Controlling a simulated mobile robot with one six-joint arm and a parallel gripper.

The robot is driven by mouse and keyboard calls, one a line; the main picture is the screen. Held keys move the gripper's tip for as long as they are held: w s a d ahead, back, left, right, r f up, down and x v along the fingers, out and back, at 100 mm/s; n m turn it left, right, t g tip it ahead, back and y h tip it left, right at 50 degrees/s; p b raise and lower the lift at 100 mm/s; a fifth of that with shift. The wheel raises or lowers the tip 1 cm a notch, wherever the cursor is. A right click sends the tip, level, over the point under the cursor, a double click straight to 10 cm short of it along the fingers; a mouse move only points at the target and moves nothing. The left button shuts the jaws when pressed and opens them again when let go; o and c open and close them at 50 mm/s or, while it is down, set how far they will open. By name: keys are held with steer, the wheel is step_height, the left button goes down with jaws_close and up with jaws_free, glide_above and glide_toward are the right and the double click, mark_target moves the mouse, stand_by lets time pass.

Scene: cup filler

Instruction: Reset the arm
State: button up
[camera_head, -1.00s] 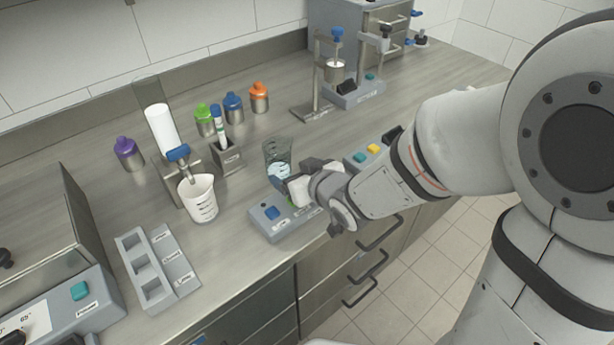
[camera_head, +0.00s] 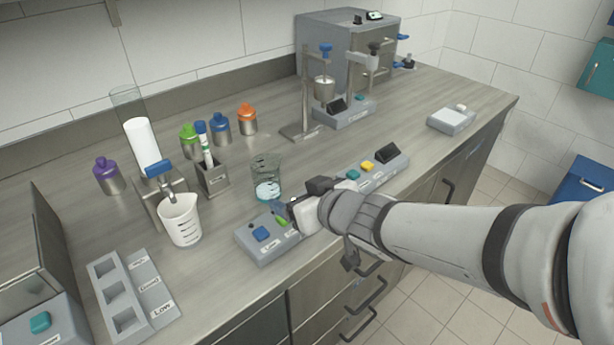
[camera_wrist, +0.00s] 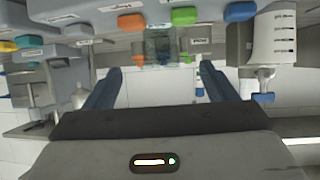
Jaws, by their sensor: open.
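My gripper (camera_head: 290,213) is just above the front edge of the counter, beside the button panel (camera_head: 262,250) with its blue and green buttons. In the wrist view my gripper (camera_wrist: 160,80) shows its two fingers spread apart with nothing held between them. A clear beaker (camera_head: 266,180) with a little pale blue liquid stands just behind the gripper; it also shows between and beyond the fingers in the wrist view (camera_wrist: 160,45). My arm reaches in from the right and hides part of the button panel.
A white measuring cup (camera_head: 181,222) stands under a blue-handled tap (camera_head: 159,168). A grey slotted holder (camera_head: 103,270) lies at front left. Several coloured-cap bottles, including a purple one (camera_head: 108,176), stand behind. A dispenser stand (camera_head: 305,110) is farther back. Drawer handles (camera_head: 365,295) project below the counter.

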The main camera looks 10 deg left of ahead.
steer(key=w+d+r+m+h+p, duration=0.1)
steer(key=d+r+m+h+p, duration=0.2)
steer(key=d, duration=0.4)
steer(key=w+d+r+m+h+p, duration=0.1)
steer(key=d+m+h+p, duration=0.2)
steer(key=d, duration=0.4)
steer(key=s+d+r+m+g+h+p, duration=0.2)
steer(key=s+d+g+p, duration=0.3)
steer(key=s+d, duration=0.4)
steer(key=s+r+g, duration=0.1)
steer(key=s, duration=0.2)
steer(key=shift+m+g+h, duration=0.4)
steer(key=shift+d, duration=0.1)
steer(key=shift+c, duration=0.6)
